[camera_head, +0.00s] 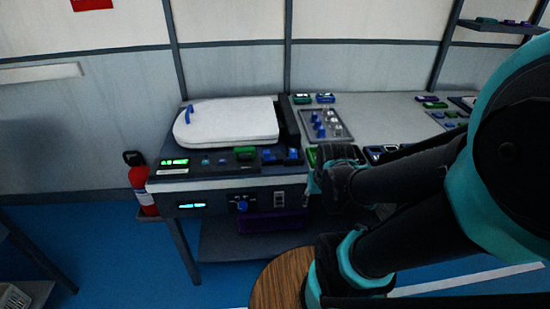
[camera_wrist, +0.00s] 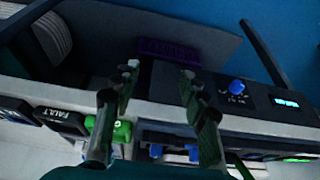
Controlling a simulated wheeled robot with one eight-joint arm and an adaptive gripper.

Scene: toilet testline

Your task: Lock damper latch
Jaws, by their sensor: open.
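No part is labelled as the damper latch, so I cannot tell which one it is. A blue knob (camera_head: 242,205) sits on the dark front panel of the bench; it also shows in the wrist view (camera_wrist: 237,87), right of my fingers. A small blue lever (camera_head: 189,113) stands on the white toilet lid (camera_head: 228,122), which lies flat. My gripper (camera_wrist: 160,72) is open and empty, its fingers apart over the bench's front edge. The latch's locked state cannot be told.
A purple bin (camera_head: 272,223) sits under the front panel. A green block (camera_wrist: 122,131) and a FAULT box (camera_wrist: 60,120) lie near my fingers. A tray (camera_head: 326,126) holds small parts. A fire extinguisher (camera_head: 143,188) stands left of the bench.

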